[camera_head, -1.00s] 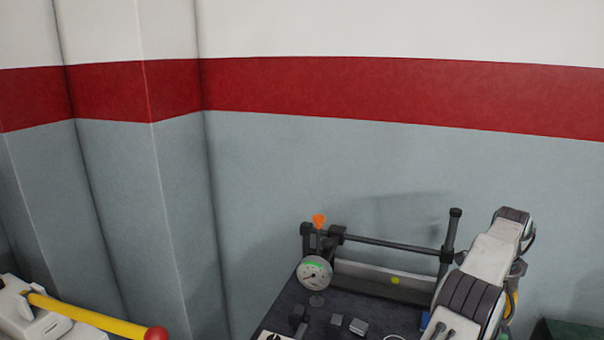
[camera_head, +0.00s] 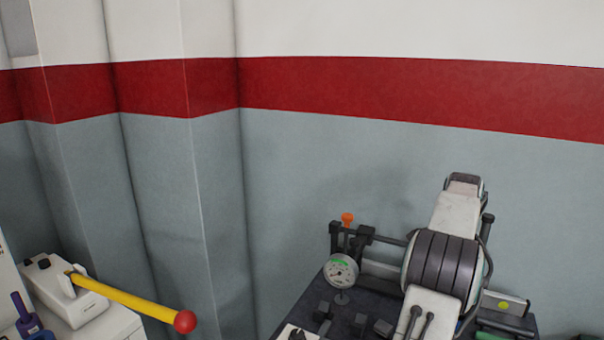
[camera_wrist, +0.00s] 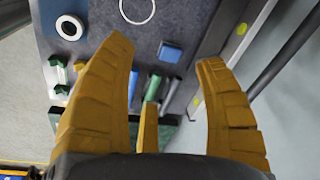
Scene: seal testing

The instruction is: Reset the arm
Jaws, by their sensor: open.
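The gripper itself does not show in the head view.
A pressure gauge (camera_head: 341,271) and an orange-topped valve (camera_head: 347,218) stand on the bench beside my arm. A yellow lever with a red knob (camera_head: 184,321) juts from a white device at lower left. A blue block (camera_wrist: 169,52) and green parts (camera_wrist: 153,88) lie under the gripper.

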